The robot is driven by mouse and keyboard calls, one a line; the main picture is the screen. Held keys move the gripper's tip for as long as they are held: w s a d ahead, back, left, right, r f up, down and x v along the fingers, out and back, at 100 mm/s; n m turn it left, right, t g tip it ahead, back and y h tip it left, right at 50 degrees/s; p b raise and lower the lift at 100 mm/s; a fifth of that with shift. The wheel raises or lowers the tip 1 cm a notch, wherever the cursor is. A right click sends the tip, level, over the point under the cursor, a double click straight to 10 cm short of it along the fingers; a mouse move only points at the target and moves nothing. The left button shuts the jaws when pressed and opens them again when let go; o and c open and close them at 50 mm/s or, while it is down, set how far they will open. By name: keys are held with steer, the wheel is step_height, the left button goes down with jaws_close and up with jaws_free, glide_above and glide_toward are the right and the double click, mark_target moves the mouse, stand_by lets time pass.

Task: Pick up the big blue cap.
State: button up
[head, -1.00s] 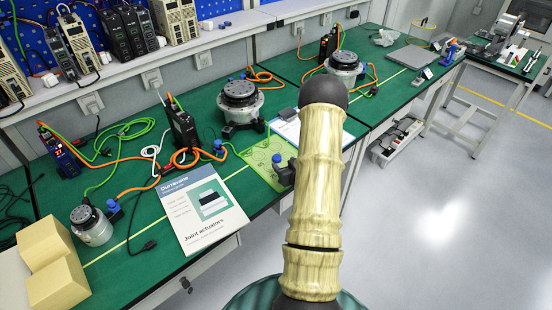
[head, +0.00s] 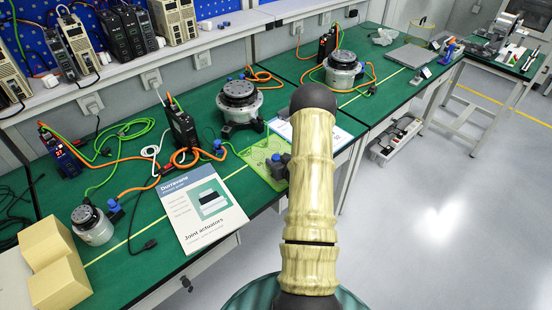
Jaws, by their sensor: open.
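A blue cap (head: 276,157) shows small on the light green mat (head: 258,152) on the workbench, just left of my arm. A dark part that appears to be the end of my gripper (head: 280,167) shows beside my pale arm, right at the cap in the picture. The gripper is open. Most of it is hidden behind my arm, so I cannot tell whether it touches the cap or stands above it.
A joint actuator (head: 239,103) stands behind the mat, a smaller one (head: 92,224) at left. A booklet (head: 202,208) lies at the bench's front edge. Orange and green cables run across the bench. Beige boxes (head: 56,275) stand at front left.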

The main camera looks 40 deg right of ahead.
steer(key=shift+c, duration=0.3)
steer(key=c, duration=1.1)
steer(key=shift+o, duration=0.2)
step_height(320, 180, up, 10)
